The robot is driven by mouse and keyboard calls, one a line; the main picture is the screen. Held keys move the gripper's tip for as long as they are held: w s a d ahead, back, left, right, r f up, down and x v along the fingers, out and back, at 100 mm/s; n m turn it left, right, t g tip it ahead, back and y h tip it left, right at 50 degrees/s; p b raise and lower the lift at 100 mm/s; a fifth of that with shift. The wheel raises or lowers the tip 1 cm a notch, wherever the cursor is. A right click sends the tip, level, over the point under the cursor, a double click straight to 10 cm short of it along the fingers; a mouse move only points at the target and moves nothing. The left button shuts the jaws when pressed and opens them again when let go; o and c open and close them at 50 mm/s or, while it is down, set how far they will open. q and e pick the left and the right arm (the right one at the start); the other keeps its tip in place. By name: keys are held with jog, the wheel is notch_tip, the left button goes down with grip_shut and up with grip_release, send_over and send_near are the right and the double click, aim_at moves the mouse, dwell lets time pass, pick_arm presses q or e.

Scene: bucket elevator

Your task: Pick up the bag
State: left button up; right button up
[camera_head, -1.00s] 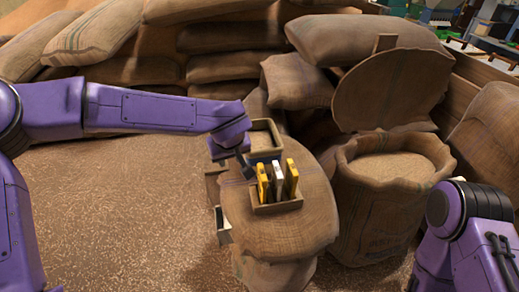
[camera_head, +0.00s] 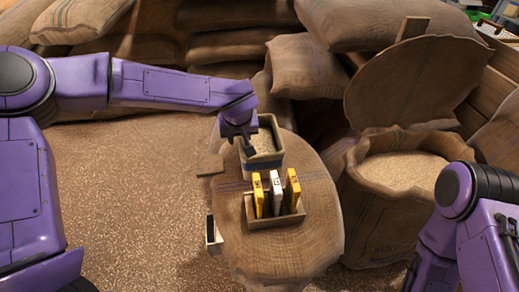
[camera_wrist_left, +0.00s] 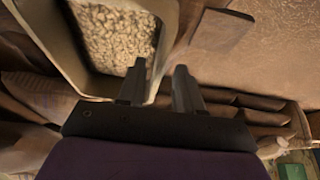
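A small open grain-filled bag or bin (camera_head: 249,163) with a pale rim and a blue band stands on the round sack-topped surface (camera_head: 320,235). Its rim (camera_wrist_left: 172,25) and pale grain (camera_wrist_left: 115,35) show large in the left wrist view. My left gripper (camera_head: 246,150) is at the bag's left rim. In the left wrist view my left gripper (camera_wrist_left: 160,75) is open, its fingers apart near the rim, one over the bag's side and one outside it. Contact cannot be told. My right arm (camera_head: 455,225) is at the right; its gripper is out of view.
A wooden holder (camera_head: 272,221) with yellow and white tags stands in front of the bag. A large open grain sack (camera_head: 385,215) with a round lid (camera_head: 410,80) is at the right. Stacked burlap sacks (camera_head: 225,45) fill the back. Grain-strewn floor (camera_head: 130,190) lies open at the left.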

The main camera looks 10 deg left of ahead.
pick_arm(q)
jog(key=x, duration=0.5)
jog(key=shift+w+f, duration=0.1)
jog(key=shift+w, duration=0.35)
jog(key=shift+f+p, duration=0.2)
jog(key=shift+p, duration=0.15)
dwell(0.4)
grip_shut()
dwell(1.2)
